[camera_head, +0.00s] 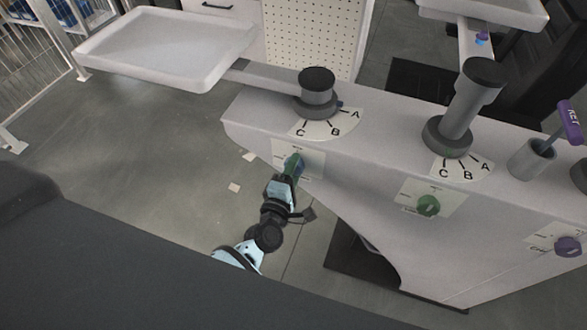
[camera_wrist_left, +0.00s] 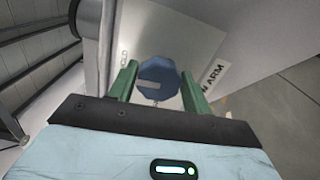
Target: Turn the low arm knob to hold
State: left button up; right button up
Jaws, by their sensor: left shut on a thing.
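The low arm knob (camera_wrist_left: 158,78) is dark blue and many-sided, with a grey bar on its face that lies nearly level in the left wrist view. It sits on a white label plate (camera_wrist_left: 205,40) printed HOLD at the left and ARM at the right. My left gripper (camera_wrist_left: 158,86) has its green fingers on both sides of the knob and is shut on it. In the head view my left gripper (camera_head: 292,166) is at the leftmost plate on the cabinet front and covers the knob. My right gripper is not in view.
A green knob (camera_head: 428,206) and a purple knob (camera_head: 567,248) are farther right on the cabinet (camera_head: 375,160). Two grey posts (camera_head: 317,88) (camera_head: 468,100) stand on top with A, B, C dials. A white tray (camera_head: 165,45) juts left. Floor at left is mostly clear.

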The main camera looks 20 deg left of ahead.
pick_arm(q)
jog(key=shift+f+m, duration=0.1)
jog(key=shift+m, duration=0.6)
jog(key=o, duration=0.8)
jog(key=shift+o, duration=0.7)
jog(key=shift+s, duration=0.1)
jog(key=s, duration=0.7)
jog(key=shift+s, duration=0.35)
jog(key=shift+a, duration=0.1)
